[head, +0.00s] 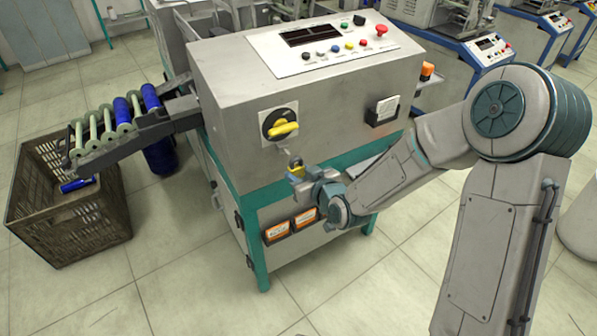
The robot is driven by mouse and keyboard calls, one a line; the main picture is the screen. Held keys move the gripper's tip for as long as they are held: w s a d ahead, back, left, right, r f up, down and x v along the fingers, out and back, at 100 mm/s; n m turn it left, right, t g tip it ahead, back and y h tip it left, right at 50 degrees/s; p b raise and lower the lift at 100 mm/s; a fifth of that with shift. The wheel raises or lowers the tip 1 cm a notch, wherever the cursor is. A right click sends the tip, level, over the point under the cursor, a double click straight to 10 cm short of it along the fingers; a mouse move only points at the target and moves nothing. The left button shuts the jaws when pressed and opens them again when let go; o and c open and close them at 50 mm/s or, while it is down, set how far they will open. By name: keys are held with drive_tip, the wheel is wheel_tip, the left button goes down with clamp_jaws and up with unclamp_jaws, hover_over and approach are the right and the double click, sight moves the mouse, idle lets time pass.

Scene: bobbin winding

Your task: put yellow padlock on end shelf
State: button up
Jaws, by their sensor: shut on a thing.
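The yellow padlock (296,168) is small in the head view, in front of the machine's lower front edge. My gripper (298,174) is shut on it, and the fingers hide part of it. The padlock is below and slightly right of the yellow rotary switch (281,128) and looks clear of it.
The winding machine (235,80) stands on a teal frame with orange-labelled boxes (291,226) low in front. A chute (115,140) with blue and pale bobbins slopes left above a brown crate (70,215). More machines stand behind at right. The front floor is clear.

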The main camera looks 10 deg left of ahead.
drive_tip(key=shift+s+d, duration=0.25)
drive_tip(key=shift+d, duration=0.05)
